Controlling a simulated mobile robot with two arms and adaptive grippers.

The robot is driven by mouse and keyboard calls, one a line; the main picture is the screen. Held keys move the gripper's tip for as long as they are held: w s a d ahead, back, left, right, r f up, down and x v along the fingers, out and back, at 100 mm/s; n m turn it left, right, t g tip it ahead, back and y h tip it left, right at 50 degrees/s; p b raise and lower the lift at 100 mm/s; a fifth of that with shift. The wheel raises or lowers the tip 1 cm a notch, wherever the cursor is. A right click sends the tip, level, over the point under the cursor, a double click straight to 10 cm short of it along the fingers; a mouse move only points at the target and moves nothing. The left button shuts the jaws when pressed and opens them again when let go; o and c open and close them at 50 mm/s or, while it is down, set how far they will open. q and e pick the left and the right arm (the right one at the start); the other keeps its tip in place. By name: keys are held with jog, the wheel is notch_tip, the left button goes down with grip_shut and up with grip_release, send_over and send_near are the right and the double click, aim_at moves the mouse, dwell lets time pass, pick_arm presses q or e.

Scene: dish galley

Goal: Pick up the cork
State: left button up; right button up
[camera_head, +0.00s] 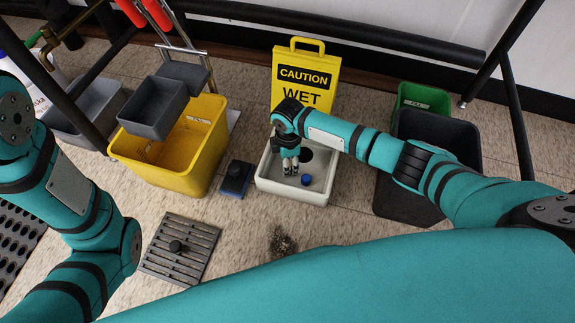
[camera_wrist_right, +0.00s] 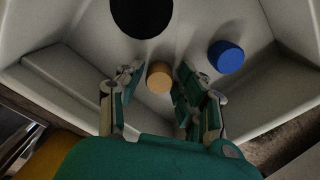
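The cork (camera_wrist_right: 159,77), a small tan round piece, lies on the floor of a pale basin (camera_head: 310,193). In the right wrist view it sits between the two fingers of my right gripper (camera_wrist_right: 158,84). The fingers are apart, with a narrow gap showing on each side of the cork. In the head view my right gripper (camera_head: 290,168) points down into the basin, and the cork is hidden there. My left arm comes in at the left, but its gripper is not in view.
A blue cap-like piece (camera_wrist_right: 226,57) lies in the basin right of the cork, and a dark round drain (camera_wrist_right: 142,12) lies beyond it. Around the basin stand a yellow mop bucket (camera_head: 190,175), a yellow caution sign (camera_head: 318,72) and a black bin (camera_head: 440,135). A floor grate (camera_head: 180,248) lies in front.

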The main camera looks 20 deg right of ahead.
jog(key=shift+c, duration=1.4)
